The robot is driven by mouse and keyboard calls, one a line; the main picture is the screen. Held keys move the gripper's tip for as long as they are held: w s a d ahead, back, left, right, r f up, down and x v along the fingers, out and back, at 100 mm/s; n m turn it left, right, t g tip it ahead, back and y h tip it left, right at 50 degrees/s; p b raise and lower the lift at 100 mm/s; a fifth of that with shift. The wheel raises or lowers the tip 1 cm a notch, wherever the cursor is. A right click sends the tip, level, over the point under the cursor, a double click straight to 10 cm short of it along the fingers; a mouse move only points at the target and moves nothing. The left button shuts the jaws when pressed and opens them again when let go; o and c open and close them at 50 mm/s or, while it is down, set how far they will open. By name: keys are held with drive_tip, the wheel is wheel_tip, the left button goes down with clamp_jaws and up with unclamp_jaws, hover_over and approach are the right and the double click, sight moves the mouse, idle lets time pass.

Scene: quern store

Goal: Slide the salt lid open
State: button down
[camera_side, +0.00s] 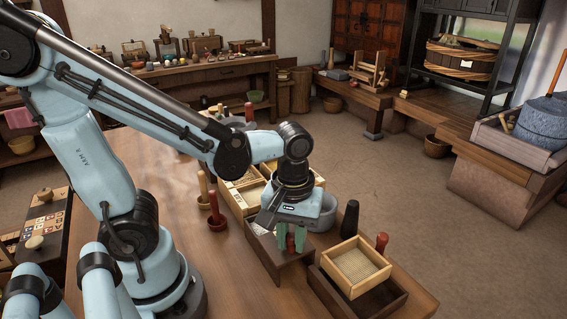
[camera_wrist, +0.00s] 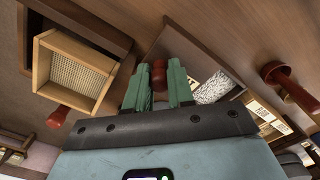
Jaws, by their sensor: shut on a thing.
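The salt box is a dark wooden box (camera_side: 283,268) near the front edge of the work table. In the wrist view its flat brown lid (camera_wrist: 172,42) covers part of the box, and white, grainy salt (camera_wrist: 213,88) shows beside the lid. A red-brown knob (camera_wrist: 159,72) stands on the lid. My gripper (camera_side: 291,243) is over the box, pointing down. In the wrist view its green fingers (camera_wrist: 159,80) stand on either side of the knob, shut on it. In the side view the fingers hide most of the knob.
A light wooden sieve (camera_side: 356,266) sits tilted on a dark tray (camera_side: 393,303) right of the salt box. A black pestle-like piece (camera_side: 349,217) and a red one (camera_side: 382,241) stand close by. A red stand (camera_side: 217,220) is at left, with bare table in front.

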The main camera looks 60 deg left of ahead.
sight(292, 235)
drive_tip(key=c, duration=1)
unclamp_jaws()
drive_tip(key=shift+r, duration=6.05)
drive_tip(key=shift+w+a+f+m+t, duration=0.75)
drive_tip(key=shift+m+t, duration=0.45)
drive_tip(key=shift+m, duration=0.3)
drive_tip(key=shift+w+a+f+m+t, duration=0.55)
drive_tip(key=shift+w+f+m+t, duration=0.3)
drive_tip(key=shift+m+t, duration=0.5)
drive_tip(key=shift+w+a+f+m+t, duration=0.65)
drive_tip(key=shift+f+m+t, duration=0.35)
drive_tip(key=shift+m, duration=0.65)
